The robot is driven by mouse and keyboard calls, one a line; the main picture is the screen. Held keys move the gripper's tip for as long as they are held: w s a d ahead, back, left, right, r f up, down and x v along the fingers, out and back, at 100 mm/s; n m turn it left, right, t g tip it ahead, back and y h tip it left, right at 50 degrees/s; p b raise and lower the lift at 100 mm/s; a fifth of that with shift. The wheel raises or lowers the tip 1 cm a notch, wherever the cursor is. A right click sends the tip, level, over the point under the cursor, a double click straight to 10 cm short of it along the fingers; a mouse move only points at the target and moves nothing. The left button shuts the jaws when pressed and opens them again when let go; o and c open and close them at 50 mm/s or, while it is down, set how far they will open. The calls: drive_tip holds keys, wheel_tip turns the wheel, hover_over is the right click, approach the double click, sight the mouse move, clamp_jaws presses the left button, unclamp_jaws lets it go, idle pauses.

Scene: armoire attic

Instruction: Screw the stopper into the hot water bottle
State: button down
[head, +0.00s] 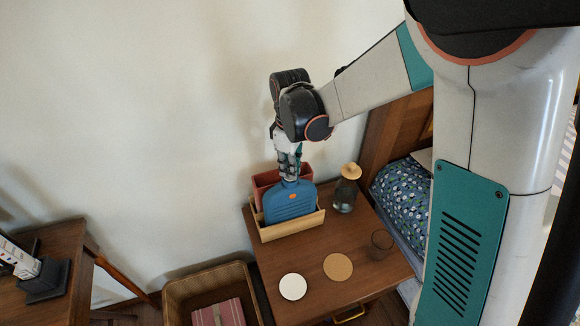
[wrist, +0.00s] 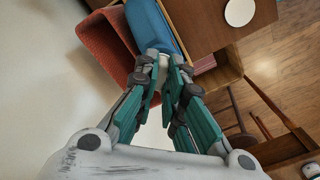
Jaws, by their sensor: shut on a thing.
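The blue hot water bottle (head: 290,205) stands upright in a light wooden holder (head: 292,229) on the bedside table, with a small orange mark on its front. It also shows in the wrist view (wrist: 150,24). My gripper (head: 290,176) points down right over the bottle's top, its fingertips at the neck. In the wrist view my gripper (wrist: 162,62) is shut on a small pale piece, which looks like the stopper (wrist: 163,69). The fingers hide most of it and the bottle's mouth, so I cannot tell how the stopper sits in the neck.
A glass carafe with a tan lid (head: 345,188), a drinking glass (head: 381,245), a white disc (head: 293,287) and a tan round coaster (head: 338,267) are on the table. A crate (head: 178,291) stands at lower left. The wall is close behind.

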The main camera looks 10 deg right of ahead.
drive_tip(key=shift+m, duration=1.2)
drive_tip(key=c, duration=2)
unclamp_jaws()
drive_tip(key=shift+m, duration=0.3)
drive_tip(key=o, duration=0.4)
drive_tip(key=shift+o, duration=1.2)
drive_tip(key=shift+r+p, duration=3.2)
drive_tip(key=shift+r, duration=1.3)
